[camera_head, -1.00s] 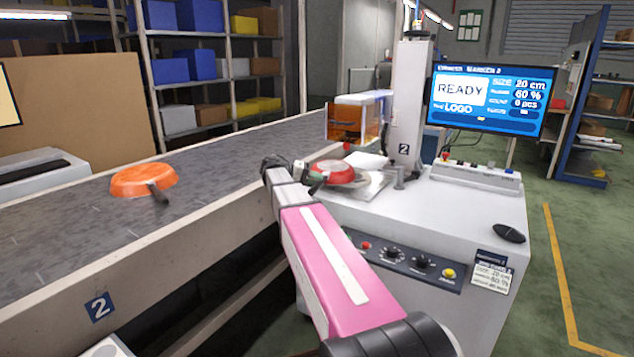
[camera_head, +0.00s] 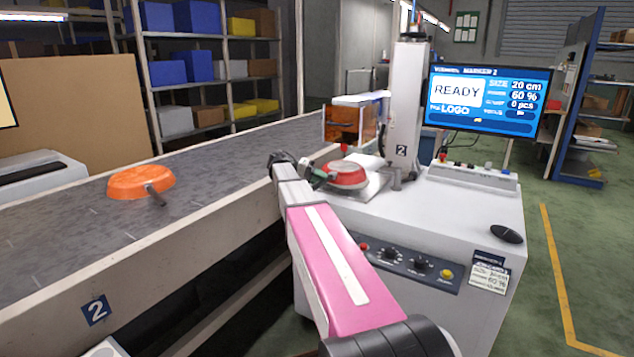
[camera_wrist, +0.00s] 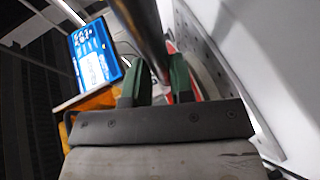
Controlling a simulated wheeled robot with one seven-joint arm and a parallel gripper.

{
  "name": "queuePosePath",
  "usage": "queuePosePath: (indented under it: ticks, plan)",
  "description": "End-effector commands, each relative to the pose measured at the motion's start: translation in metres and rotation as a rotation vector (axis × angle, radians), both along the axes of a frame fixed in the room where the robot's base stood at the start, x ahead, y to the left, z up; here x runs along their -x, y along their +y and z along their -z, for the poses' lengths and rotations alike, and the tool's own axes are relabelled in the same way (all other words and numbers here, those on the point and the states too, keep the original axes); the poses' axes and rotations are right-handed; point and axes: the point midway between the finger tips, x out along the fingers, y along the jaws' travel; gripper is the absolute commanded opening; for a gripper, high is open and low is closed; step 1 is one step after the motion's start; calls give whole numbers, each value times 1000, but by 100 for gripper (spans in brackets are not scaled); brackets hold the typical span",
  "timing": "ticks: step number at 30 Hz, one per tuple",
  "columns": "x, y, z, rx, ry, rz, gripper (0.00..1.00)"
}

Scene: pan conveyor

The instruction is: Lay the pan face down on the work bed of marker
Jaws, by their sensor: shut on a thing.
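My gripper (camera_head: 322,178) is at the pan's left side. In the wrist view its green fingers (camera_wrist: 158,85) are shut on the pan's dark handle (camera_wrist: 150,35), and a strip of the red pan (camera_wrist: 172,47) shows beyond them. I cannot tell whether the pan's rim touches the bed. The marker's screen (camera_head: 487,101) reads READY, 20 cm, 60 % and LOGO.
An orange pan (camera_head: 140,183) lies face down on the conveyor (camera_head: 60,225) at left. The marker's column (camera_head: 405,110) and orange-windowed head (camera_head: 350,124) stand close behind the bed.

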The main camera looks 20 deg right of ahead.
Motion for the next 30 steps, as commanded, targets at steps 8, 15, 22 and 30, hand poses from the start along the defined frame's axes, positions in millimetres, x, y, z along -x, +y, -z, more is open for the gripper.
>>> queuePosePath:
  ticks: [8, 15, 22, 30]
  plan:
    - [-15, -18, -1, 3, -1, 1, 0]
    - [-27, -34, -1, 3, -1, 0, 0]
    - [-39, -48, -1, 4, 0, 0, 0]
    - [-38, -48, 21, 2, 0, 0, 0]
